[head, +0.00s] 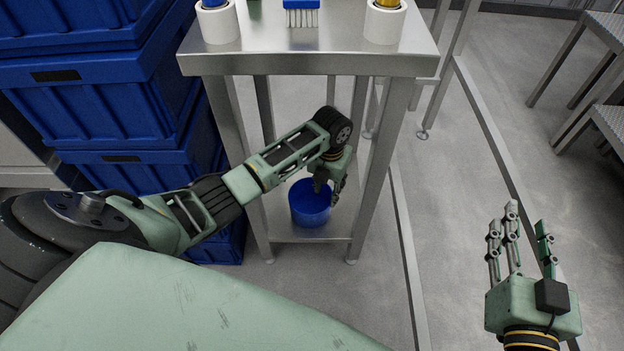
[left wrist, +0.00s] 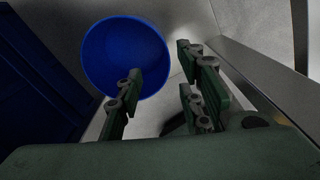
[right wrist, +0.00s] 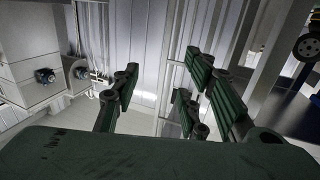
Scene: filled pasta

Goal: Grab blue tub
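The blue tub (head: 308,207) stands upright on the low shelf of the metal table. In the left wrist view the tub (left wrist: 125,57) shows its open round top, beyond and to the left of the fingers. My left gripper (head: 330,190) reaches down under the tabletop at the tub's right rim. In the left wrist view its fingers (left wrist: 160,98) are spread with nothing between them; whether one touches the rim I cannot tell. My right gripper (head: 522,240) is far to the right, open and empty, and its spread fingers show in the right wrist view (right wrist: 155,105).
The metal table (head: 300,62) has legs around my left arm and holds white rolls (head: 218,22) and a blue brush (head: 301,10) on top. Blue crates (head: 100,100) are stacked at the left. The floor at the right (head: 460,160) is mostly clear.

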